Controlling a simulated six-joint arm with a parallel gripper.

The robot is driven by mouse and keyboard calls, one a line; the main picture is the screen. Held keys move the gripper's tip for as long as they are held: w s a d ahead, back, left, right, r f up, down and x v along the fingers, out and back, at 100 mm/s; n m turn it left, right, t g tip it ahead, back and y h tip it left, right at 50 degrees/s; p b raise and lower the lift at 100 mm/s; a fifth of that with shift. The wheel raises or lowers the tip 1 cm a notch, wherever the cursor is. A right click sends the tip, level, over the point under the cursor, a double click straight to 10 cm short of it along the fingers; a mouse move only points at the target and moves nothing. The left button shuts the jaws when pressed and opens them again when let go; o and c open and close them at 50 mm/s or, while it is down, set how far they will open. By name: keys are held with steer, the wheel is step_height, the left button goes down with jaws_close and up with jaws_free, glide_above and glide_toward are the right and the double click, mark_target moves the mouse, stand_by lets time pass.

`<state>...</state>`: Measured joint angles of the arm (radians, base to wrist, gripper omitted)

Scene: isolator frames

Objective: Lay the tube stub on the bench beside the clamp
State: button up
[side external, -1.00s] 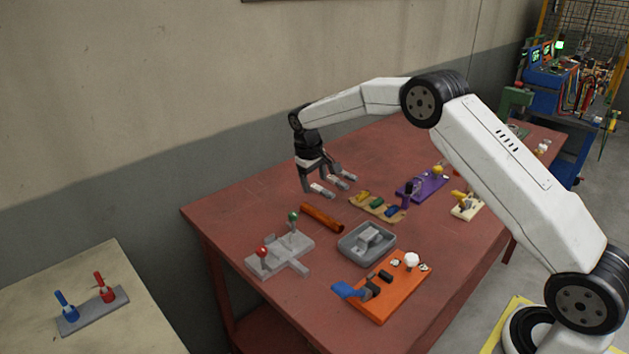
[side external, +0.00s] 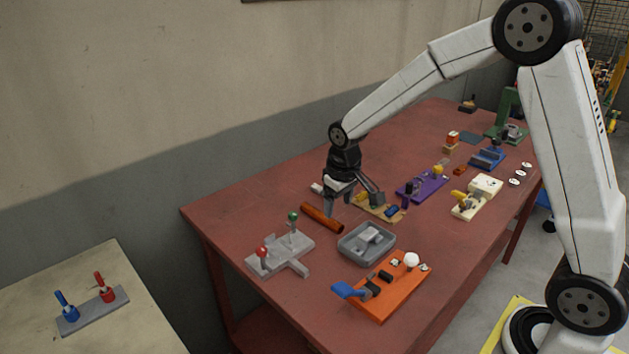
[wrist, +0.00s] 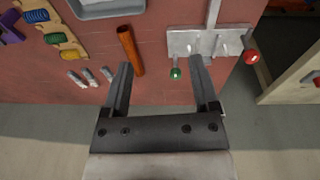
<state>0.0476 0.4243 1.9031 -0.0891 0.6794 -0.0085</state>
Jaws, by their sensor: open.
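The tube stub, an orange-brown cylinder (side external: 322,217), lies on the red bench (side external: 245,205). In the wrist view the tube stub (wrist: 131,50) lies beyond my fingertips, nearer the left finger. My gripper (side external: 354,207) is low over the bench, just right of the tube in the side view. In the wrist view my gripper (wrist: 161,64) has its fingers wide apart with nothing between them. I cannot tell for sure which fixture is the clamp; an orange plate with a blue lever (side external: 385,288) stands at the bench's front.
A grey fixture with red and green knobs (side external: 280,254) and a grey tray (side external: 352,250) stand near the tube. A tan board with coloured pieces (side external: 395,216) and a purple fixture (side external: 425,186) are to the right. Small pale pegs (wrist: 90,76) lie nearby. The bench's far left is clear.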

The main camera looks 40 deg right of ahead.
steer(key=s+a+f+t, duration=0.1)
steer(key=s+a, duration=0.2)
steer(key=s, duration=1.3)
steer(key=shift+s+f+y, duration=0.2)
steer(key=shift+s+y, duration=0.1)
steer(key=shift+s, duration=0.1)
